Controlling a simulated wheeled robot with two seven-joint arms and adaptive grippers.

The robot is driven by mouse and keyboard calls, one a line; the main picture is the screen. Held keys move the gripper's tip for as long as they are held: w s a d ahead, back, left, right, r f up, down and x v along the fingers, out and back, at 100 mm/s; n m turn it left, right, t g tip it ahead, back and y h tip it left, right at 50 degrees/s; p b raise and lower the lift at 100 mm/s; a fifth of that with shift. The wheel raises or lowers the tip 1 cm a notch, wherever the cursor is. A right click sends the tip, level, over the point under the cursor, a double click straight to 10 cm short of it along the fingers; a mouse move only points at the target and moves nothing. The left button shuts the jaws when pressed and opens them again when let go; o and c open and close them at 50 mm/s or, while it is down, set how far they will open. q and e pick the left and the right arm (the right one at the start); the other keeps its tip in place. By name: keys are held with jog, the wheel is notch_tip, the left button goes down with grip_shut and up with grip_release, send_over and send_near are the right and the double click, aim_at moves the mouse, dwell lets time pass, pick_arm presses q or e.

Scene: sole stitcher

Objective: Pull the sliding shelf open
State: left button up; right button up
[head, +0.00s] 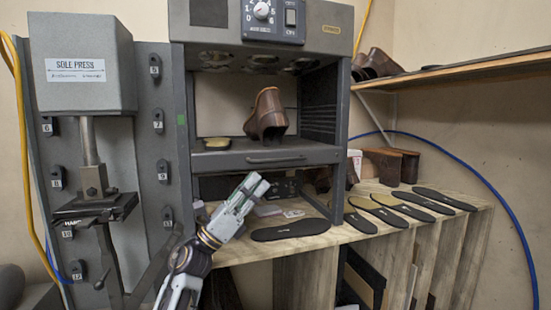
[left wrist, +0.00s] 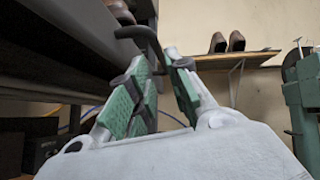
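The sliding shelf (head: 225,162) is a dark grey tray in the grey cabinet, with a dark bar handle (head: 277,160) on its front edge. It looks pushed in, roughly level with the cabinet front. A brown shoe (head: 267,115) stands on it. My left gripper (head: 257,182) is just below and in front of the handle in the head view. In the left wrist view its green-padded fingers (left wrist: 160,65) are apart, with a dark curved bar (left wrist: 135,33), seemingly the handle, just beyond the tips. Contact cannot be told. My right gripper is not in view.
The sole press (head: 82,65) stands left of the cabinet. A wooden bench (head: 375,238) below holds several dark soles (head: 290,229). A wall shelf (head: 450,70) with shoes is at right. A green machine (left wrist: 302,95) shows at the right in the left wrist view.

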aim_at(276, 160)
pick_arm(q)
jog(key=p+x, duration=0.2)
jog(key=x, duration=0.4)
jog(key=shift+w+d+r, duration=0.1)
jog(key=shift+d+r, duration=0.1)
jog(key=shift+r, duration=0.1)
jog(key=shift+w+d+r, duration=0.2)
jog(key=shift+d+r, duration=0.2)
jog(key=shift+w+d+r, duration=0.1)
jog(key=shift+d, duration=0.05)
grip_shut()
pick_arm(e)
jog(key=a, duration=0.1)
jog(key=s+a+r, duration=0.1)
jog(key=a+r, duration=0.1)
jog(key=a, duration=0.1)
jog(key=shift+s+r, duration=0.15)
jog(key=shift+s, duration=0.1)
